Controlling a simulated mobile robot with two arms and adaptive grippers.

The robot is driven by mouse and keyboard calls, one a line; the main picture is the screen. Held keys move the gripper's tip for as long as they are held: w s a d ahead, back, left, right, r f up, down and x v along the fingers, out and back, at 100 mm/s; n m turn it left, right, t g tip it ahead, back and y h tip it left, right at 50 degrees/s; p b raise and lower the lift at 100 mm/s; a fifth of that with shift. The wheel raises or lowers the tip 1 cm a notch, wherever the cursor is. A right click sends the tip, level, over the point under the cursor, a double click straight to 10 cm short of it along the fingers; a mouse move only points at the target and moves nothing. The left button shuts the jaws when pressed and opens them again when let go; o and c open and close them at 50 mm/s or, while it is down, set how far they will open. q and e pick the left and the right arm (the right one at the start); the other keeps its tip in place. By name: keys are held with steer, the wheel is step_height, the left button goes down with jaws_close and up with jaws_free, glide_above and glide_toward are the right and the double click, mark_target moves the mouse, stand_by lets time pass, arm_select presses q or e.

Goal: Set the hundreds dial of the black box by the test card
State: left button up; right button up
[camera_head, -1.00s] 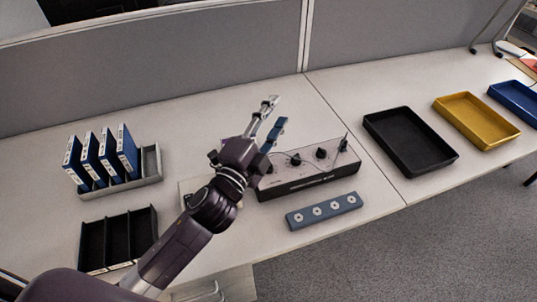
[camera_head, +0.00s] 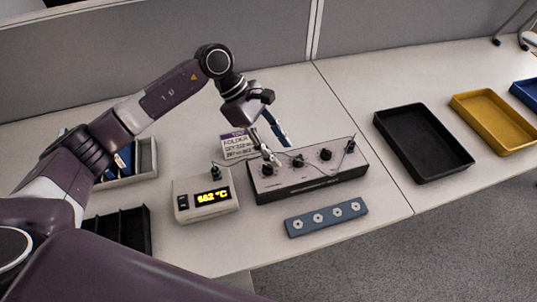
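The black box (camera_head: 310,184) stands mid-table, with a grey top and a dark front. A row of black dials runs along its top: a left dial (camera_head: 267,169), a middle dial (camera_head: 297,160) and a right dial (camera_head: 325,154). The test card (camera_head: 238,146) stands behind the box to its left, with small print I cannot read surely. My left gripper (camera_head: 269,156) points down just above the left dial; whether it touches the dial is unclear. A slim blue part (camera_head: 276,128) shows beside it. Its finger gap is too small to judge. My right gripper is out of view.
A blue-grey strip with several round white pieces (camera_head: 325,229) lies in front. Black (camera_head: 425,164) and yellow (camera_head: 493,146) trays stand right. A black divided holder (camera_head: 133,235) is left.

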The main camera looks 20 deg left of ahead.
arm_select(q)
steer(key=y, duration=0.2)
glide_toward(267, 165)
steer(key=d, duration=0.1)
steer(key=f, duration=0.1)
steer(key=p+x, duration=0.2)
steer(key=x, duration=0.5)
steer(key=shift+f, duration=0.3)
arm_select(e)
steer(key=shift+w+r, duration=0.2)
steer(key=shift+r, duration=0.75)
arm_select(q)
steer(key=shift+c, duration=0.7)
jaws_close()
